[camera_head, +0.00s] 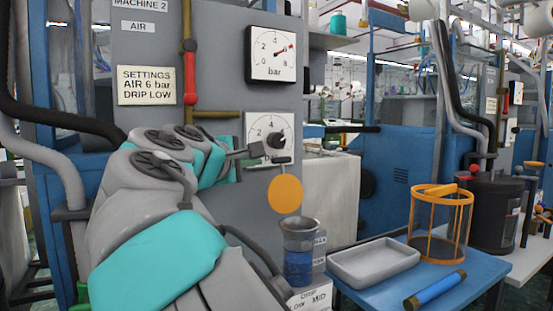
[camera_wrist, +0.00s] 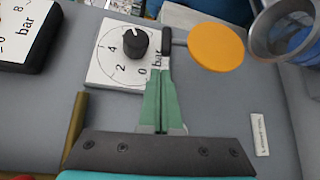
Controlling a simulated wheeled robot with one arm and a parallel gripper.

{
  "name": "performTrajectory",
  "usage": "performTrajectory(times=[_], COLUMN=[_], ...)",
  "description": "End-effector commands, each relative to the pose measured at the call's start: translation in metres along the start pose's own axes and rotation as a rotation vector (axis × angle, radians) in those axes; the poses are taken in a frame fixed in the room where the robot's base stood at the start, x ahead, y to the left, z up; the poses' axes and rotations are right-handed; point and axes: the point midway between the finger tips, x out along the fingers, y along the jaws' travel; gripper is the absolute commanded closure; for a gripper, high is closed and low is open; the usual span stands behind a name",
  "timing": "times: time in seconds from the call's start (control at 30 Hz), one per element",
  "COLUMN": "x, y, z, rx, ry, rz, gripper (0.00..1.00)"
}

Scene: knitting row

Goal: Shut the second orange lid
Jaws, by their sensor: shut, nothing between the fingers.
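An orange round lid (camera_head: 285,194) stands open, tilted up above a metal cup with a blue lower part (camera_head: 300,240) on the front of the grey machine. The wrist view shows the lid (camera_wrist: 216,46) beside the open cup (camera_wrist: 285,35). A dark tab (camera_wrist: 180,43) sits at the lid's left edge. My gripper (camera_wrist: 163,73) is shut and empty, its green fingertips just below the tab; I cannot tell if they touch it. In the head view my arm largely hides the gripper. Only one such lid shows clearly.
A pressure gauge (camera_head: 270,54) and a dial with a black knob (camera_wrist: 136,43) are on the panel, the dial close to my fingers. A blue table (camera_head: 480,268) at right holds a grey tray (camera_head: 373,262), an orange cage (camera_head: 440,222) and a blue cylinder (camera_head: 435,290).

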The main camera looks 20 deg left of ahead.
Motion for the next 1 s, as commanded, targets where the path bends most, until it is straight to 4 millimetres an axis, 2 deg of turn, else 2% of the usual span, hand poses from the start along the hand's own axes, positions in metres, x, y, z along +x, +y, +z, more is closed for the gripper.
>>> performTrajectory(times=[0.1, 0.33, 1.0], x=[0.021, 0.042, 0.044], y=[-0.002, 0.0, -0.004], z=[-0.001, -0.001, 0.005], rx=[-0.002, 0.0, 0.034], ry=[-0.001, 0.001, -0.001], rz=[-0.004, -0.001, 0.028], gripper=[1.0, 1.0, 1.0])
